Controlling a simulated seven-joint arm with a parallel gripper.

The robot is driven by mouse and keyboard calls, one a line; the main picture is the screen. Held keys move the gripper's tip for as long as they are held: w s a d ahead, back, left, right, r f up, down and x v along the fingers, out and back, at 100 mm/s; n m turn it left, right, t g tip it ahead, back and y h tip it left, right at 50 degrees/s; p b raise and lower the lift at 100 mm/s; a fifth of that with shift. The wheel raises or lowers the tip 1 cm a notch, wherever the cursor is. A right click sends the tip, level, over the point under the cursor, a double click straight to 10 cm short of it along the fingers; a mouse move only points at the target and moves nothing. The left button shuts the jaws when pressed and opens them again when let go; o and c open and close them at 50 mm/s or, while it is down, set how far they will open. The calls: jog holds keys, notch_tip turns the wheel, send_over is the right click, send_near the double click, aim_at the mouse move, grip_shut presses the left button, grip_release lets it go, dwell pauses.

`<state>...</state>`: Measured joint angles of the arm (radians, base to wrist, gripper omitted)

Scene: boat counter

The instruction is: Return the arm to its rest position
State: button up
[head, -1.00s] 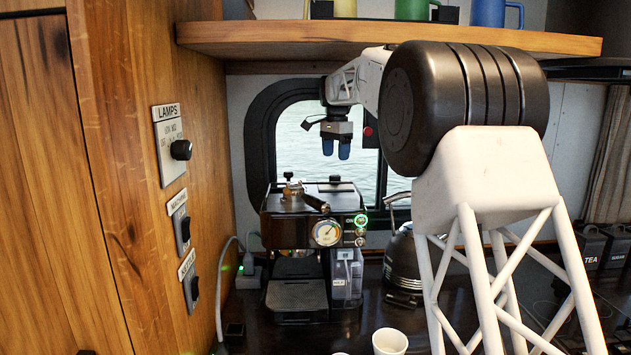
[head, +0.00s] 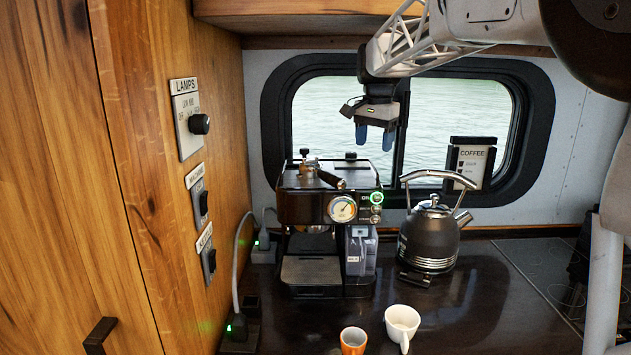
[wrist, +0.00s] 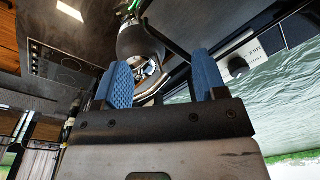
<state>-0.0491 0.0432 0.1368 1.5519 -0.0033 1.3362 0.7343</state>
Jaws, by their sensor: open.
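My gripper (head: 375,134) hangs in front of the window in the head view, above the espresso machine (head: 328,220) and a little to its right. Its two blue fingers point down. In the wrist view the blue fingers (wrist: 163,85) stand apart with nothing gripped between them. The gripper is open, empty and clear of the machine. My white arm comes in from the upper right of the head view.
A dark kettle (head: 430,235) stands right of the machine. A white cup (head: 402,322) and an orange cup (head: 353,341) stand at the front. A wooden shelf (head: 300,18) runs above. A wall with the lamps panel (head: 187,118) is at the left. Counter right of the cups is clear.

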jog(key=s+d+f+n, duration=0.1)
jog(key=s+f, duration=0.6)
jog(key=s, duration=0.8)
jog(key=s+d+f+n+t, duration=0.1)
jog(key=s+f+n, duration=0.3)
jog(key=s, duration=1.2)
jog(key=s+d+f+n, duration=0.2)
jog(key=s+f, duration=0.8)
jog(key=s, duration=0.5)
jog(key=shift+s+f+n+t, duration=0.2)
jog(key=shift+f+n+t, duration=0.1)
jog(key=shift+f+t, duration=0.1)
